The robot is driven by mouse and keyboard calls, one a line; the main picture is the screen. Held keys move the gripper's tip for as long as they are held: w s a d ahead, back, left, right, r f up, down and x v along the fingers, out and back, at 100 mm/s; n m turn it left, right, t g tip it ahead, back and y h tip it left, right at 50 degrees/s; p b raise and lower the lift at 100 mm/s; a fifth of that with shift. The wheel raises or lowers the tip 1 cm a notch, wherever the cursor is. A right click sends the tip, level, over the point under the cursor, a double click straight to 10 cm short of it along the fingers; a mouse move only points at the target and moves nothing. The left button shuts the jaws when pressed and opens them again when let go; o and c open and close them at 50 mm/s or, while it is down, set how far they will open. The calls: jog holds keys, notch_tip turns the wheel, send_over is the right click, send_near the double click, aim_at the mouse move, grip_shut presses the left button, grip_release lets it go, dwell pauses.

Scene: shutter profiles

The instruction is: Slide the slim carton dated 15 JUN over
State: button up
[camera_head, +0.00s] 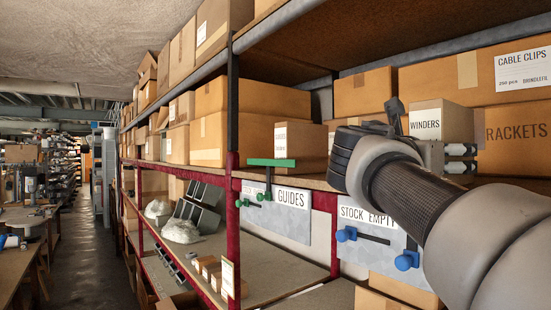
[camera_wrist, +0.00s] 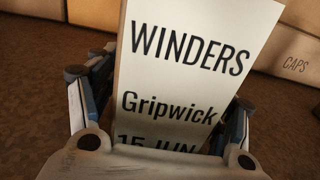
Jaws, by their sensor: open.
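The slim carton (camera_wrist: 190,75) is pale, with a label reading WINDERS, Gripwick and 15 JUN; the date is partly cut off by my gripper's body. In the head view the carton (camera_head: 455,120) stands upright on the upper shelf, its WINDERS face showing. My gripper (camera_wrist: 160,92) is open, with one finger on each side of the carton in the wrist view. I cannot tell whether either finger touches it. In the head view my gripper (camera_head: 428,136) is at the carton, and my wrist hides the carton's lower part.
Larger boxes stand behind the carton, including CABLE CLIPS (camera_head: 520,75) and one ending in RACKETS (camera_head: 518,130). A smaller labelled box (camera_head: 308,143) stands left on the shelf. Below hang a GUIDES panel (camera_head: 290,222) and a STOCK EMPTY panel (camera_head: 375,262) with blue knobs.

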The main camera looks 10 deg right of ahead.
jog(key=v, duration=1.2)
